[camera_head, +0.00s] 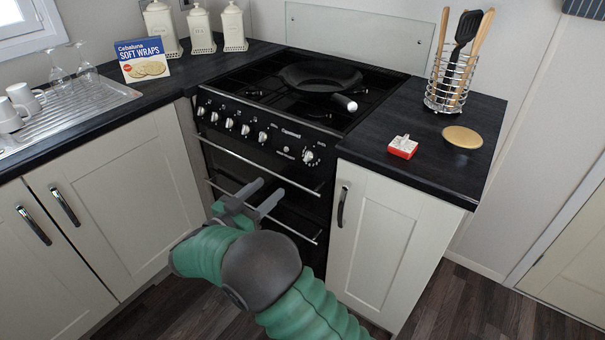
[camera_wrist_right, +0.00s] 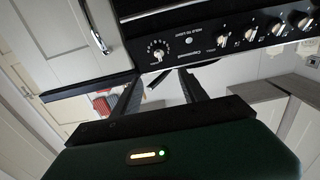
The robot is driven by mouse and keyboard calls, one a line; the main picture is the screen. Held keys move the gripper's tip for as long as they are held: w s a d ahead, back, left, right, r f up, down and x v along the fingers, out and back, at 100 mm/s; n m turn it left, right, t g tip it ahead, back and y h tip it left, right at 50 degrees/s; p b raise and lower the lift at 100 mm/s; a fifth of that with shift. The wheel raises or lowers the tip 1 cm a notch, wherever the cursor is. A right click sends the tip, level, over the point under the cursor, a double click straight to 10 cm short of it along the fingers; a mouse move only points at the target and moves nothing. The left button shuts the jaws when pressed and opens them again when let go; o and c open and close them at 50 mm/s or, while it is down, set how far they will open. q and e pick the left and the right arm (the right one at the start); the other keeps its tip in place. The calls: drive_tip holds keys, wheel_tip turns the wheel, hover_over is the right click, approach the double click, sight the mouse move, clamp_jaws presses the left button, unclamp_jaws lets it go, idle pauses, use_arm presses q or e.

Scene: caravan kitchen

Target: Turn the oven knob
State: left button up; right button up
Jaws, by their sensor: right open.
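The black oven (camera_head: 270,165) stands in the corner with a row of silver knobs along its front panel. One knob (camera_head: 308,156) with a white dial scale sits at the right end, apart from several others (camera_head: 229,123) further left. My right gripper (camera_head: 268,188) is open and empty in front of the oven door, below the knob row. In the right wrist view, which is turned over, the dial knob (camera_wrist_right: 159,53) shows just beyond the open fingertips (camera_wrist_right: 163,76). The fingers appear apart from it. My left gripper is out of view.
A black pan (camera_head: 320,76) sits on the hob. A red-and-white box (camera_head: 402,147), a round tan-topped object (camera_head: 462,137) and a wire utensil holder (camera_head: 446,95) stand on the right counter. Oven handles (camera_head: 262,168) and a cupboard handle (camera_head: 342,206) stick out near my gripper.

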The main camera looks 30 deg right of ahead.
sight(309, 156)
drive_tip(key=b+x, duration=0.1)
drive_tip(key=x, duration=1.5)
drive_tip(key=shift+d, duration=0.35)
clamp_jaws()
